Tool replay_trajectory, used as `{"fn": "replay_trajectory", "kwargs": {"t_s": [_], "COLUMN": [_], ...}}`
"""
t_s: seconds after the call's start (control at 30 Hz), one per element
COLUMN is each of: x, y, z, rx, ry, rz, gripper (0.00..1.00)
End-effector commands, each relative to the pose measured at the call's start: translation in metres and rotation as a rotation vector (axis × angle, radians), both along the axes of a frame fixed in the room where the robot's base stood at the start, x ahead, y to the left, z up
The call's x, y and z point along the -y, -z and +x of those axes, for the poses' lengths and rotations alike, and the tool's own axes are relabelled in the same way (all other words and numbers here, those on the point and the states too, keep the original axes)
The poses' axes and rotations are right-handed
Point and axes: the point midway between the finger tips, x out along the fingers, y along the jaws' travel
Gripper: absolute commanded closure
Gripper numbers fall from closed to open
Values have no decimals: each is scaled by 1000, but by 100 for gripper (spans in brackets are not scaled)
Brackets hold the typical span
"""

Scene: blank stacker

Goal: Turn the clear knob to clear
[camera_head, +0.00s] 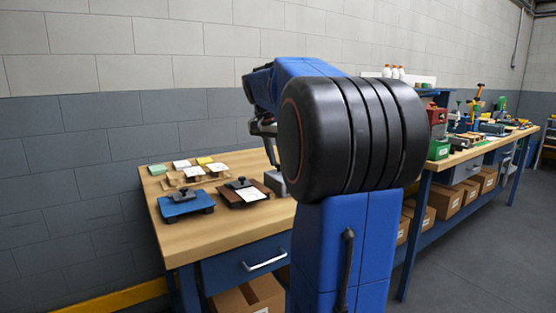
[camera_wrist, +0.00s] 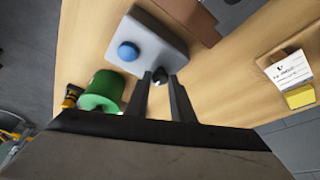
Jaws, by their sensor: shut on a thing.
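A grey box (camera_wrist: 148,42) with a blue round button (camera_wrist: 128,51) lies on the wooden bench in the wrist view. My gripper (camera_wrist: 160,76) is at the box's lower edge, its two dark fingers shut on a small black knob (camera_wrist: 160,78). The fingers hide most of the knob, so its marking and its turned position cannot be read. In the head view a grey box (camera_head: 276,182) shows beside my arm, partly hidden; the knob and fingertips are hidden there.
A green cylindrical object (camera_wrist: 102,92) stands close to the left finger. A blue plate fixture (camera_head: 186,204) and a brown fixture (camera_head: 243,194) lie on the bench (camera_head: 225,238). Several coloured pads lie behind them. The bench's front left is clear.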

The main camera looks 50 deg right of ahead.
Motion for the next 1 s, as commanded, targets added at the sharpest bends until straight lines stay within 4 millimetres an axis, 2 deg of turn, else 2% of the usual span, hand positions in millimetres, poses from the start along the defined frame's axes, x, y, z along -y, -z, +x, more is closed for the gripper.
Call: {"fn": "replay_trajectory", "kwargs": {"t_s": [0.33, 0.8, 0.83, 0.9, 1.0], "x": [0, 0, 0, 0, 0], "y": [0, 0, 0, 0, 0], "z": [2, 1, 1, 1, 1], "rx": [1, 0, 0, -1, -1], "ry": [111, 126, 126, 125, 125], "rz": [0, 1, 1, 1, 1], "gripper": [100, 100, 76, 60, 60]}}
